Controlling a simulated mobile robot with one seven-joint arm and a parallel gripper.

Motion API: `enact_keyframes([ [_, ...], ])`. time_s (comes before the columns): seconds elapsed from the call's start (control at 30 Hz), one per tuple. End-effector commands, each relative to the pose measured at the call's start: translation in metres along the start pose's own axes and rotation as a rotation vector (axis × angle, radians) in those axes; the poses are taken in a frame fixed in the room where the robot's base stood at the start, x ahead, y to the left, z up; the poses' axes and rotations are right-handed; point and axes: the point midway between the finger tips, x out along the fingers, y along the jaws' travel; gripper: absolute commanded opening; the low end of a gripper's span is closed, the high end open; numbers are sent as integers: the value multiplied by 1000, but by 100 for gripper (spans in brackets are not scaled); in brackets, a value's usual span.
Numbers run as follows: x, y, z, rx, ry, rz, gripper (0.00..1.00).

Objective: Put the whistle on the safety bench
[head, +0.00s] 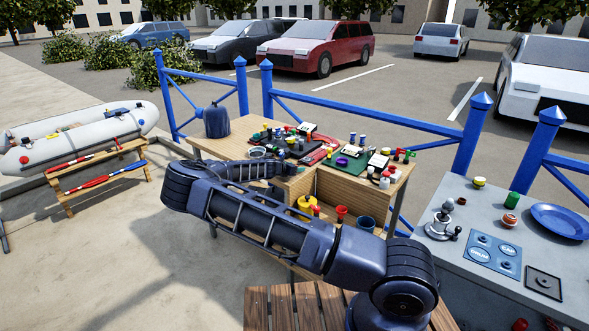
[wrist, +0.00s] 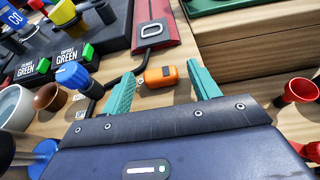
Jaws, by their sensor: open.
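A small orange object with a dark end, likely the whistle (wrist: 163,76), lies on the wooden table (head: 208,143). In the wrist view it sits between and slightly beyond the teal fingertips of my gripper (wrist: 160,84). The fingers are apart, with nothing held. In the head view my gripper (head: 290,169) is over the table's front part, and I cannot make out the orange object there. No bench is labelled as the safety bench; a low wooden bench with paddles (head: 141,169) stands at left, and a brown slatted bench (head: 268,308) is in front.
A red case (wrist: 155,22) and dark tray (wrist: 112,36) with green-labelled blocks lie beyond the fingers. Brown and white cups stand left, a red cup (wrist: 300,92) right. A grey counter (head: 460,266) with a blue plate (head: 560,220) stands right. Blue railings run behind the table.

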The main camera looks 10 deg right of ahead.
Motion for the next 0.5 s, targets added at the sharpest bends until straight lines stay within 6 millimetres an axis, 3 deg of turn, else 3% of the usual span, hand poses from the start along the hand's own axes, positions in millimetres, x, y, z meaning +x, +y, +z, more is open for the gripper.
enact_keyframes([
  [0.17,-22,1,-1,0,1,3,61],
  [0.5,-87,1,-1,-1,1,3,61],
])
